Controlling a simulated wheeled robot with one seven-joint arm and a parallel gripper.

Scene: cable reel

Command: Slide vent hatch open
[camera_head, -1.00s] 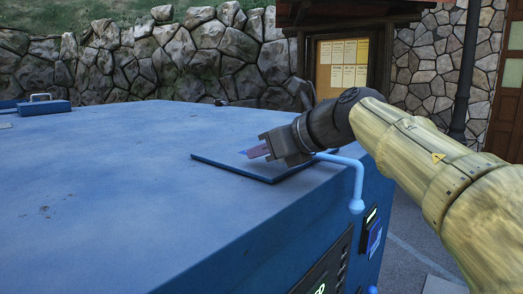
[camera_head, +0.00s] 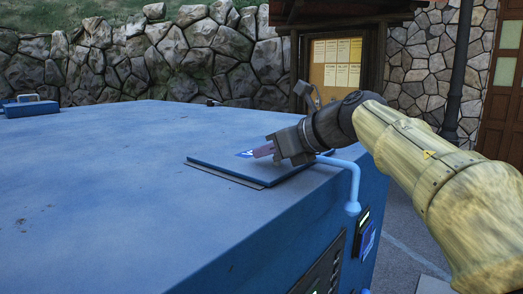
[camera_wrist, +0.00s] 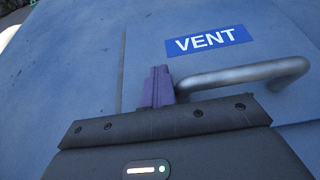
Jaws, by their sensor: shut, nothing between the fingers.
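The vent hatch (camera_head: 215,167) is a flat blue panel on top of the blue cabinet, near its right edge. A thin grey strip (camera_head: 226,176) shows along its near left edge. The hatch carries a blue and white "VENT" label (camera_wrist: 209,41) and a grey bar handle (camera_wrist: 245,76) in the wrist view. My gripper (camera_head: 263,151) is over the hatch, with purple fingers shut and empty. In the wrist view the closed fingers (camera_wrist: 158,86) stand beside the handle's left end; contact is unclear. The gripper hides the handle in the head view.
A blue box with a handle (camera_head: 33,108) sits at the far left. The cabinet top (camera_head: 110,170) between is clear. A stone wall stands behind.

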